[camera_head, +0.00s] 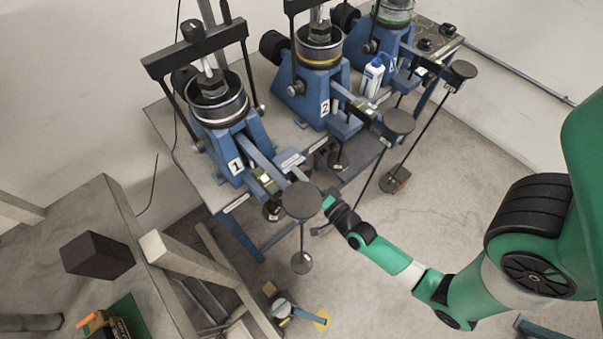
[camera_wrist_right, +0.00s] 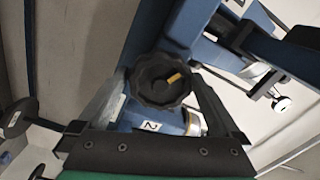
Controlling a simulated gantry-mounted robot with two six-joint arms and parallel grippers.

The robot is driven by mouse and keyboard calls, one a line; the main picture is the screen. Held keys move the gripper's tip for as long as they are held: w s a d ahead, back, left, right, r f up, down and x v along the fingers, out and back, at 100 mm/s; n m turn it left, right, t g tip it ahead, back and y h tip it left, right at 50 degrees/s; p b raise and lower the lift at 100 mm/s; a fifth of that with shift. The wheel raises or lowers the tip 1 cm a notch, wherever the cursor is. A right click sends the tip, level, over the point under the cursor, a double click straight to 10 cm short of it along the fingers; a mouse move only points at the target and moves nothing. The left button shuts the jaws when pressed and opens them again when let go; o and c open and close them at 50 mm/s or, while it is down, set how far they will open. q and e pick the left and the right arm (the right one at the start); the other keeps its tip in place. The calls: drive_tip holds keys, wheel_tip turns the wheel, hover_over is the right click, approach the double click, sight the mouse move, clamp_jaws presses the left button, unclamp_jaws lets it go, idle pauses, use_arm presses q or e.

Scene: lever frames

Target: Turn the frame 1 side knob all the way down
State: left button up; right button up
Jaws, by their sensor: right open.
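Frame 1 (camera_head: 237,168) is the nearest blue lever frame in the head view, with a "1" label. My right gripper (camera_head: 329,203) is beside the round black disc (camera_head: 303,201) at its lever end. In the right wrist view, the open fingers lie either side of a lobed black knob (camera_wrist_right: 160,80) with a yellow mark. A label "2" shows just behind this knob. Whether the fingers touch the knob, I cannot tell. My left gripper is not in view.
Frame 2 (camera_head: 317,98) and another blue frame (camera_head: 382,40) stand farther back on the table. A hanging weight (camera_head: 301,262) is below the lever-end disc.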

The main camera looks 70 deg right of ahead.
drive_tip(key=v, duration=0.5)
drive_tip(key=shift+s+a+p, duration=0.1)
drive_tip(key=shift+s+p, duration=0.1)
drive_tip(key=shift+p, duration=0.15)
